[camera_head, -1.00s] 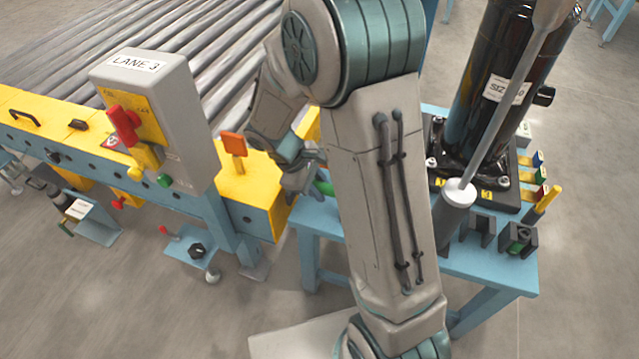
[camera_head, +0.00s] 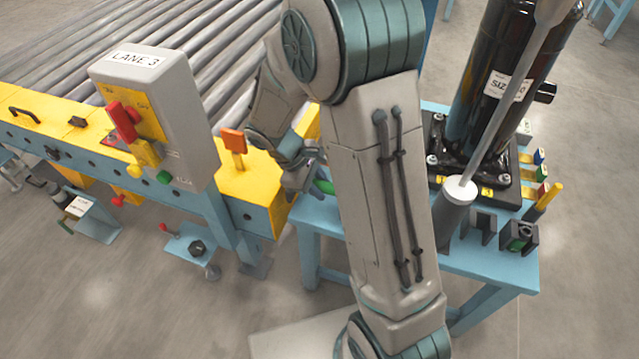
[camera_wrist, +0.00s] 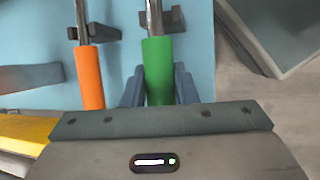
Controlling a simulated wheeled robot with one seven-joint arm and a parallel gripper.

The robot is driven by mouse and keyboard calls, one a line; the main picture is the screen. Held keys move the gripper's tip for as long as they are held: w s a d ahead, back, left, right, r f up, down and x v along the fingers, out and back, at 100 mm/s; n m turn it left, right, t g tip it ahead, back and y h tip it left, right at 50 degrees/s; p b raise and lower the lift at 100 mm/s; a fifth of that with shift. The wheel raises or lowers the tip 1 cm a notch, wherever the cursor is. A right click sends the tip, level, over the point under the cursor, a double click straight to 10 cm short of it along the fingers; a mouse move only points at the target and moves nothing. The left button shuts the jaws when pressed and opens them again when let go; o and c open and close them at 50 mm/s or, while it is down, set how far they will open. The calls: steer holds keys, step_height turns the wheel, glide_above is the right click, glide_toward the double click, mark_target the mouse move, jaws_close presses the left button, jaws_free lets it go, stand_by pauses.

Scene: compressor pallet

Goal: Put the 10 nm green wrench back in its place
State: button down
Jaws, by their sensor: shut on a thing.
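The green wrench (camera_wrist: 158,70) has a green handle and a metal shaft that runs up to the top edge of the wrist view. My gripper (camera_wrist: 159,90) is shut on its handle, with one dark finger on each side. A dark holder (camera_wrist: 176,20) lies at the shaft; I cannot tell whether the shaft rests in it or is above it. In the head view, a bit of the green handle (camera_head: 324,187) shows beside my gripper (camera_head: 298,180) at the blue table's left end; my arm hides most of it. The wrench's far end is out of view.
An orange-handled wrench (camera_wrist: 90,75) lies close on the left at another dark holder (camera_wrist: 103,33). The blue table (camera_head: 500,268) also carries a black cylinder (camera_head: 470,110) and small blocks. A yellow conveyor side (camera_head: 245,190) with a grey LANE 3 box (camera_head: 180,120) stands left.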

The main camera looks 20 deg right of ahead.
steer(key=shift+f+b, duration=0.5)
steer(key=shift+f, duration=0.35)
steer(key=c, duration=1.1)
jaws_free()
steer(key=p+v, duration=0.5)
steer(key=v, duration=0.8)
steer(key=shift+a+r, duration=0.25)
steer(key=shift+r, duration=0.1)
steer(key=s+d+r+m+t+y+p, duration=0.1)
steer(key=s+d+r+m+p, duration=0.1)
steer(key=s+r+p, duration=0.3)
steer(key=s+d+r+m+t+y+p, duration=0.1)
steer(key=s+r+m+p, duration=0.4)
steer(key=r+p, duration=0.6)
steer(key=s+d+r+m+t+y+p, duration=0.2)
steer(key=s+r+p, duration=0.3)
steer(key=r, duration=1.2)
steer(key=shift+s+d+r+m+y+p, duration=0.15)
steer(key=shift+d+m+y+p, duration=0.6)
steer(key=shift+p, duration=1.2)
